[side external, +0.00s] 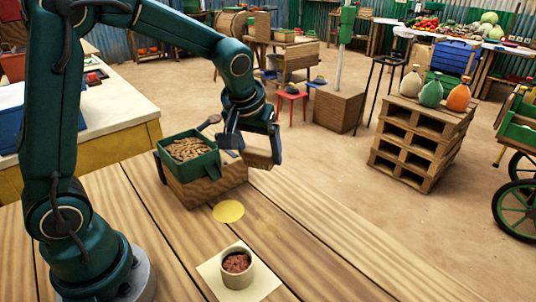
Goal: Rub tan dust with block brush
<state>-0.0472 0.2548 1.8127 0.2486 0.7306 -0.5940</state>
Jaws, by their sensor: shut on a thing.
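My gripper (252,150) is shut on a brown wooden block (258,158), which looks like the block brush. It holds the brush above the table, to the right of the green tray; its bristles cannot be made out. A faint tan patch (268,222), perhaps the tan dust, lies on the wooden table (330,240) to the right of a flat yellow disc (228,211). The patch is hard to tell from the wood grain. The brush is apart from it, higher up in the picture.
A green tray (212,168) of tan pieces sits on a wooden box (205,188), close to my gripper. A cup (237,277) with reddish-brown contents stands on a pale yellow sheet (265,282) at the front. The table's right side is clear.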

